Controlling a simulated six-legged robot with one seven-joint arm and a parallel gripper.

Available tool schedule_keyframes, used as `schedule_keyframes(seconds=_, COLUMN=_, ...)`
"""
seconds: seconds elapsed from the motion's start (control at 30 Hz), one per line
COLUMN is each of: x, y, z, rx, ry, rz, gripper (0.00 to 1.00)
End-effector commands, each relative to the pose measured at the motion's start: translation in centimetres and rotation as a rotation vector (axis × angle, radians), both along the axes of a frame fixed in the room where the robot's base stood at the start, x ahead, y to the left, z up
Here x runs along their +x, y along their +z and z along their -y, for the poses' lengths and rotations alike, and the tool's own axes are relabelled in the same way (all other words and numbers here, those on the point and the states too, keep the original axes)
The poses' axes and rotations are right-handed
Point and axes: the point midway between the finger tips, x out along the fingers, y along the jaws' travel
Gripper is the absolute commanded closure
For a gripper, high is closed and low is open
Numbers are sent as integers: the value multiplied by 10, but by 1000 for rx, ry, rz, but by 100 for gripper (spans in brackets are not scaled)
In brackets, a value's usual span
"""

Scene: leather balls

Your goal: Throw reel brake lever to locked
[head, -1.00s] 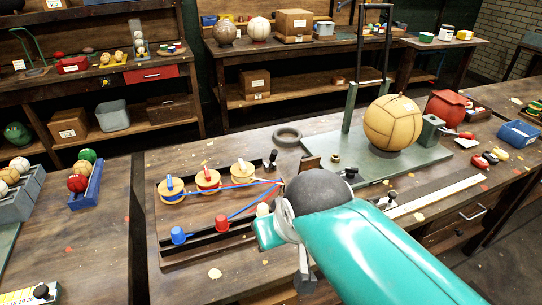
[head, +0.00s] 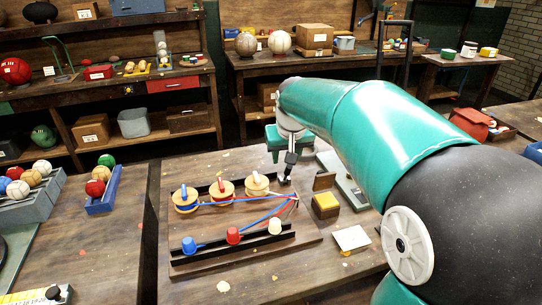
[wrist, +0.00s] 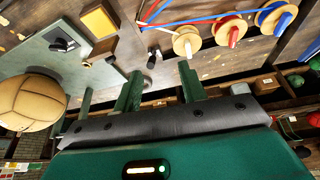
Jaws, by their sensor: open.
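The wooden reel board (head: 210,262) lies on the bench with three reels: blue-handled (head: 185,196), red-handled (head: 221,189) and cream-handled (head: 256,182). Blue, red and white cords run from the reels' side to a gathering point at the right. A small black-knobbed lever (head: 287,178) stands at the board's far right end, by the cream reel; it also shows in the wrist view (wrist: 152,58). I cannot tell its locked or unlocked position. My gripper (wrist: 160,82) is open and empty, with its green fingers pointing toward the lever, apart from it.
A yellow block in a dark holder (head: 325,204) and a white card (head: 351,238) lie right of the board. A tan leather ball (wrist: 30,100) rests near a green plate (wrist: 45,62). Blue, red and white cups line the board's front. Bare bench lies in front.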

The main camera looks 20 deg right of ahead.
Motion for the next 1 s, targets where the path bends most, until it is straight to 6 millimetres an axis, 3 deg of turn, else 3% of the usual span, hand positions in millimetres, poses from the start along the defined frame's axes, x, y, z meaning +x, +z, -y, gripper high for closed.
schedule_keyframes(seconds=0.1, x=34, y=-14, z=25, rx=43, ry=-25, rz=-2, gripper=59)
schedule_keyframes(seconds=0.2, x=55, y=-23, z=42, rx=74, ry=-41, rz=4, gripper=59)
schedule_keyframes(seconds=0.4, x=75, y=-31, z=60, rx=109, ry=-60, rz=14, gripper=59)
schedule_keyframes(seconds=0.63, x=84, y=-51, z=62, rx=113, ry=-61, rz=12, gripper=59)
schedule_keyframes(seconds=1.0, x=112, y=-118, z=60, rx=113, ry=-60, rz=11, gripper=59)
